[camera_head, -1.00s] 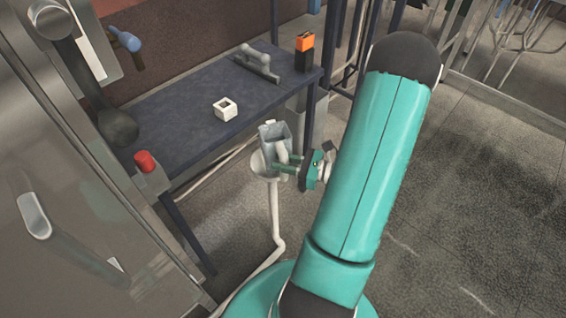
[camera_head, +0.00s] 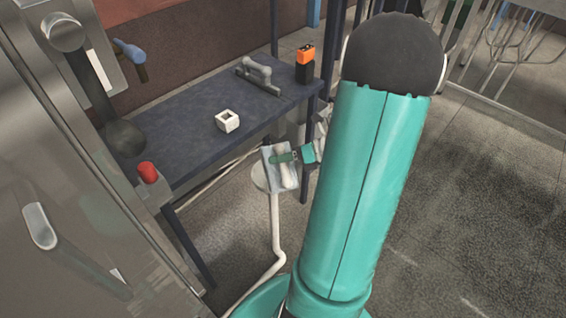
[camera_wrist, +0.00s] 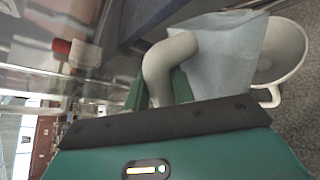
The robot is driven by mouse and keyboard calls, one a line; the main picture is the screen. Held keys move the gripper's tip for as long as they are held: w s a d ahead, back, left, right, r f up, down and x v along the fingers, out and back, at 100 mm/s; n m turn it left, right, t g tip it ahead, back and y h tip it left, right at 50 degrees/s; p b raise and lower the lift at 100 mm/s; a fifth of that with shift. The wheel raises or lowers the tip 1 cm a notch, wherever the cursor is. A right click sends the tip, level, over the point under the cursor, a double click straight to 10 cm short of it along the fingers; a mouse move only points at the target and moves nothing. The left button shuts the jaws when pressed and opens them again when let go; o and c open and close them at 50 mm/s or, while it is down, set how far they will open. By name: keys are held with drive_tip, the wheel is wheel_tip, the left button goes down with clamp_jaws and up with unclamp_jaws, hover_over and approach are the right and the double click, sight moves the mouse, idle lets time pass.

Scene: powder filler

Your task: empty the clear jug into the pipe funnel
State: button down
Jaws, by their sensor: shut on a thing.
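The clear jug (camera_head: 283,168) is a pale see-through vessel with a whitish handle, held tilted over the pipe funnel (camera_head: 260,178). In the wrist view the jug (camera_wrist: 222,52) shows bluish-grey, its thick curved handle (camera_wrist: 160,62) between my fingers. The white funnel (camera_wrist: 290,45) lies just beyond the jug's far end and tops a white pipe (camera_head: 275,222). My gripper (camera_head: 293,157) is shut on the jug's handle. The jug's mouth and contents cannot be made out.
A dark blue table (camera_head: 190,130) stands behind, with a small white square block (camera_head: 228,121), a grey handled tool (camera_head: 257,76) and an orange-and-black object (camera_head: 305,64). A red button (camera_head: 148,172) sits beside the steel cabinet (camera_head: 60,190) at left.

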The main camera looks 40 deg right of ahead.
drive_tip(key=shift+w+d+r+m+g, duration=0.25)
drive_tip(key=shift+w+m+g, duration=0.15)
drive_tip(key=shift+w+g, duration=0.1)
drive_tip(key=w+g, duration=0.1)
drive_tip(key=w+d+f+m, duration=0.1)
drive_tip(key=w+m+g+y, duration=0.1)
drive_tip(key=shift+d+f+g, duration=0.2)
drive_tip(key=shift+d+g, duration=0.05)
drive_tip(key=shift+g, duration=0.05)
drive_tip(key=shift+w+d+f+m+g+y, duration=0.15)
drive_tip(key=shift+w+d+f+m+g, duration=0.15)
drive_tip(key=shift+w, duration=0.2)
drive_tip(key=shift+w+d+f+m+g+y, duration=0.25)
drive_tip(key=shift+w+m+g, duration=0.1)
drive_tip(key=shift+w, duration=0.2)
drive_tip(key=shift+w+d+f+m+g+y, duration=0.1)
drive_tip(key=shift+w+d+f+m+g, duration=0.1)
drive_tip(key=shift+w+d+m+g, duration=0.25)
drive_tip(key=shift+a, duration=0.15)
idle(2.0)
drive_tip(key=shift+r+n+t+h, duration=0.45)
drive_tip(key=shift+n+t, duration=0.35)
drive_tip(key=shift+t, duration=0.2)
wheel_tip(320, 180, up, 5)
drive_tip(key=n+t, duration=0.9)
drive_tip(key=n, duration=0.1)
drive_tip(key=shift+w+r+h, duration=0.1)
drive_tip(key=shift+h, duration=0.15)
drive_tip(key=shift+w+r, duration=0.15)
